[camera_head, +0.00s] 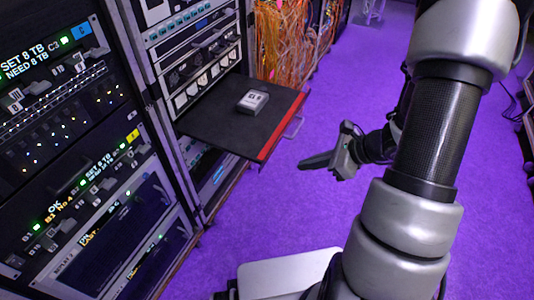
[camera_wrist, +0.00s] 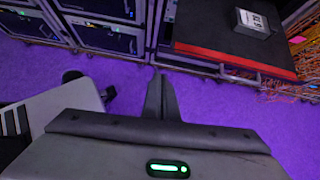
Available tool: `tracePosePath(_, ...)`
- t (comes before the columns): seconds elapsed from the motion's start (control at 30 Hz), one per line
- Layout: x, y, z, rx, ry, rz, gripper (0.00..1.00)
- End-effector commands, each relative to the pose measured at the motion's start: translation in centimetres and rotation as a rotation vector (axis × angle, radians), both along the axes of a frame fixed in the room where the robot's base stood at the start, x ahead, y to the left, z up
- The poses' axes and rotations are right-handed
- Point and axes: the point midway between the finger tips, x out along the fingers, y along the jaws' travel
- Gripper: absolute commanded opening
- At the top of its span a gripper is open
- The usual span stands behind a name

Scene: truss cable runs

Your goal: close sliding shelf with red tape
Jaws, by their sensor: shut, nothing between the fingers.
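The sliding shelf (camera_head: 215,122) is a flat black tray pulled out from the middle rack in the head view. Red tape (camera_head: 283,124) runs along its front edge, and a metal handle (camera_head: 294,127) sticks out beyond it. A small grey box with a label (camera_head: 253,101) lies on the shelf. In the wrist view the shelf (camera_wrist: 215,33) is at the upper right, with its red tape (camera_wrist: 240,62) facing me. My gripper (camera_head: 304,164) is shut and empty, in front of the shelf and apart from it. Its closed fingers (camera_wrist: 160,84) point toward the rack base in the wrist view.
A rack with lit displays (camera_head: 75,130) stands at the left. Orange cables (camera_head: 285,40) hang in the rack beyond the shelf. The purple floor (camera_head: 240,225) is clear between the racks and my arm. Another rack edge (camera_head: 527,120) shows at the far right.

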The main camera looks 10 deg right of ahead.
Motion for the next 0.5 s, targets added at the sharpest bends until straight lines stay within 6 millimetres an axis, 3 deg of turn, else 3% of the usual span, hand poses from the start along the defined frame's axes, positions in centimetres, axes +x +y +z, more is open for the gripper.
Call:
tracePosePath(0.03,0.1,-0.3,-1.1,0.021,0.010,-0.030,0.00)
tracePosePath(0.23,0.8,0.4,-2.3,0.040,0.016,-0.055,0.00)
tracePosePath(0.5,3.1,3.7,-6.1,0.039,0.016,-0.050,0.00)
